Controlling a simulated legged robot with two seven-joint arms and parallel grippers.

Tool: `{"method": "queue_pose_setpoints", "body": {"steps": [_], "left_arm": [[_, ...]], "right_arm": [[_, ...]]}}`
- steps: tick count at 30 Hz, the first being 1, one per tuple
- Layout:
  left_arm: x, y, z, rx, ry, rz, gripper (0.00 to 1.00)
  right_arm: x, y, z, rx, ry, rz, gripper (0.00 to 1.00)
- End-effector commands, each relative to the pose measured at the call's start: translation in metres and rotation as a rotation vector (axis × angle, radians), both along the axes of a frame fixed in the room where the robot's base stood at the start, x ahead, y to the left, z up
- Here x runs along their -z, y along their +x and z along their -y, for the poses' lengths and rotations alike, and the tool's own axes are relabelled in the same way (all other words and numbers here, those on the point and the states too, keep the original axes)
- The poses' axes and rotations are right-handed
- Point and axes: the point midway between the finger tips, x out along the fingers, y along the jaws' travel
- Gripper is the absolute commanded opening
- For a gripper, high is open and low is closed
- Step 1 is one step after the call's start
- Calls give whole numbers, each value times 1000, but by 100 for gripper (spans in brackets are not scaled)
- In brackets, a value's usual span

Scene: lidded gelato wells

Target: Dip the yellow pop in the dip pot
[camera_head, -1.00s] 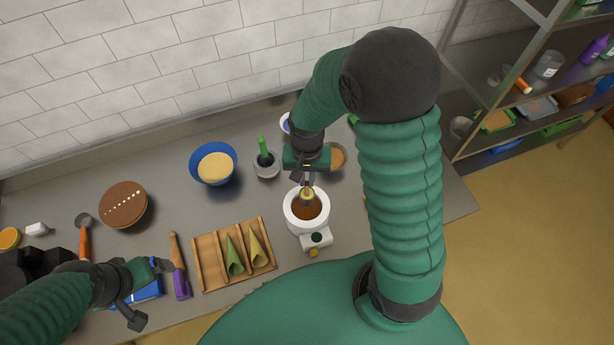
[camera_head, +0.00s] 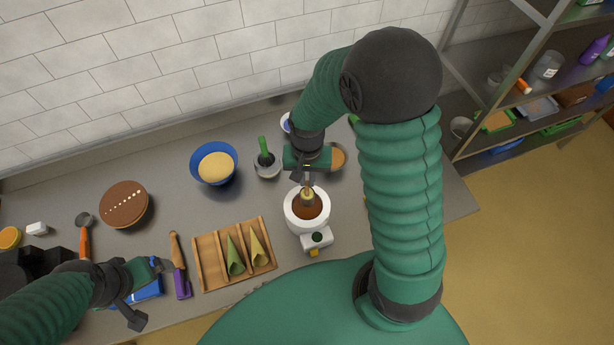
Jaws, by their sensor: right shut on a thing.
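The dip pot (camera_head: 293,215) is a white round pot with brown liquid inside, on the counter right of centre. My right gripper (camera_head: 307,181) is above the pot and shut on the yellow pop (camera_head: 307,196). The pop hangs down over the pot's opening, seen against the brown liquid. I cannot tell how far its lower end is in the liquid. My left gripper (camera_head: 148,293) is at the lower left, over a blue object on the counter, away from the pot. Its fingers are too small and dark to tell whether they are open.
A wooden rack (camera_head: 209,263) with two cones stands left of the pot. A blue bowl (camera_head: 214,180), a mortar with a green-handled tool (camera_head: 266,164) and an orange-brown bowl (camera_head: 338,158) stand behind. A brown round cake-like thing (camera_head: 124,204) and a purple spatula (camera_head: 181,284) are left.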

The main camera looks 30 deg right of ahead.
Motion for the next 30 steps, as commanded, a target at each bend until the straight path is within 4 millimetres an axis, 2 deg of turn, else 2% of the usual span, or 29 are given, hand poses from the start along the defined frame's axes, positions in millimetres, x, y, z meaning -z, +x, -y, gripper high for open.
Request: {"method": "queue_pose_setpoints", "body": {"steps": [7,17,30], "left_arm": [[-4,0,0,0,0,0,96],[-39,0,0,0,0,0,96],[-37,0,0,0,0,0,96]], "right_arm": [[-4,0,0,0,0,0,0],[-42,0,0,-1,-1,1,0],[-40,0,0,0,0,0,0]]}}
